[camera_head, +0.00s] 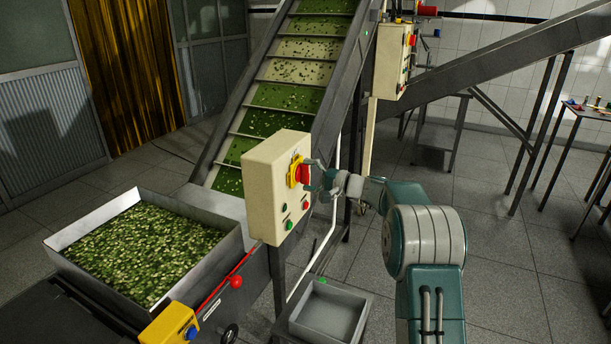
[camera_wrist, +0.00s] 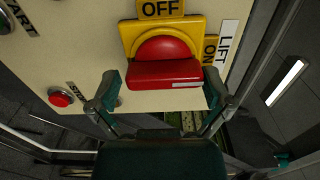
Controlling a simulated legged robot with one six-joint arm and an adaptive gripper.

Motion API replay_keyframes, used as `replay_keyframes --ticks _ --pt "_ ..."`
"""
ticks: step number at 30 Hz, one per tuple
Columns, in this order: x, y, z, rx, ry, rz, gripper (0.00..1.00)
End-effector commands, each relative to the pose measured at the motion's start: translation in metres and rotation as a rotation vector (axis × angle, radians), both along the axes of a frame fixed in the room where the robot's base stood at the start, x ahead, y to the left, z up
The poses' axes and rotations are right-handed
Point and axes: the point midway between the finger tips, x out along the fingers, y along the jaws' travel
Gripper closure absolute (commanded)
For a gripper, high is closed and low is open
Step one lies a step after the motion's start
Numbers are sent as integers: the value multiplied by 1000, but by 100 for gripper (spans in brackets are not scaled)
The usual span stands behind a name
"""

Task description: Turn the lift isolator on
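The lift isolator is a red rotary handle (camera_wrist: 165,72) on a yellow plate (camera_wrist: 127,35), labelled OFF above and ON to the right, with LIFT beside it. It also shows as a red handle (camera_head: 305,174) on the cream control box (camera_head: 262,178) in the head view. A short white mark shows at the handle's right end in the wrist view; I cannot tell for sure which label it points at. My gripper (camera_wrist: 162,88) is open, its fingers on either side of the handle with small gaps visible. In the head view my gripper (camera_head: 317,174) reaches the box from the right.
A red stop button (camera_wrist: 61,97) sits left of the isolator, near my left finger. A green button (camera_head: 289,225) is low on the box. A bin of green pieces (camera_head: 240,237) stands left, the inclined conveyor (camera_head: 302,72) behind.

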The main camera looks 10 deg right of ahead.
Motion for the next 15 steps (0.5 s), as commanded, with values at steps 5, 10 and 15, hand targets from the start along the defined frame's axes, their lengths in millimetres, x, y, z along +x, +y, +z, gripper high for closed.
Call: replay_keyframes --ticks 5,10,15 --pt "-1 0 0 -1 0 1 0" --pt "-12 -15 1 -1 -2 -1 0" --pt "-32 -45 1 -1 -1 -2 0"
